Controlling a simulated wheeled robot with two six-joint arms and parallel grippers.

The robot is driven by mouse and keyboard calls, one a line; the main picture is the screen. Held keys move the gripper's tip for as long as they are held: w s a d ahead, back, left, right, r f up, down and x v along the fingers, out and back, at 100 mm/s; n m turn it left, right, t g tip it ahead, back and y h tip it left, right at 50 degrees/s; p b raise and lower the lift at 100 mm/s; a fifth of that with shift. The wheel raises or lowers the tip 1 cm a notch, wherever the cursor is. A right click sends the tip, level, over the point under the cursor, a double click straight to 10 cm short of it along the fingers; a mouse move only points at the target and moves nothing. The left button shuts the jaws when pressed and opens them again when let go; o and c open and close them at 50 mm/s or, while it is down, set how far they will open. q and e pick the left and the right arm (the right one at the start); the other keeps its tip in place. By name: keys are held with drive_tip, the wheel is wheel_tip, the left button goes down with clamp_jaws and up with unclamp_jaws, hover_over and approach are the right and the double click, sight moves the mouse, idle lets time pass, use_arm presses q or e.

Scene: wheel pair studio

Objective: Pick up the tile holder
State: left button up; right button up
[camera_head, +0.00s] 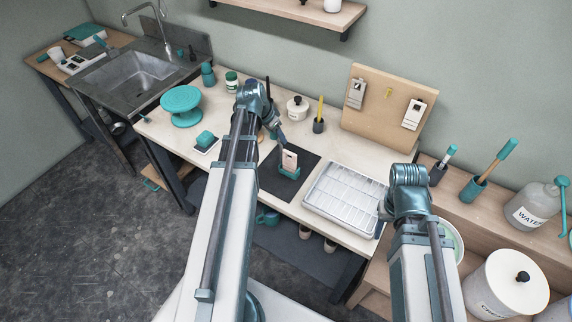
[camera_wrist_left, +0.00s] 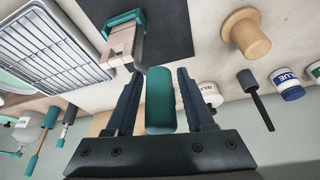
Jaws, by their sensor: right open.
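The tile holder's teal, rounded handle (camera_wrist_left: 160,100) stands between the fingers of my left gripper (camera_wrist_left: 159,75) in the left wrist view. Bare gaps show on both sides of the handle, so the gripper looks open around it. A bent metal part leads from near the handle to a pale tile (camera_wrist_left: 121,43) in a teal base. In the head view the tile (camera_head: 289,159) stands upright on the dark mat, just below my left gripper (camera_head: 282,143). The handle is hard to make out there. My right gripper (camera_head: 384,211) is by the tray's right edge, open, its fingers mostly hidden.
A white gridded tray (camera_head: 345,197) lies right of the dark mat (camera_head: 303,185). Behind are a yellow-handled tool in a dark cup (camera_head: 319,126), a lidded white pot (camera_head: 297,107) and a wooden board (camera_head: 388,108). A teal turntable (camera_head: 181,103) stands at the left.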

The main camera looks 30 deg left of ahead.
use_arm(q)
clamp_jaws()
idle(1.1)
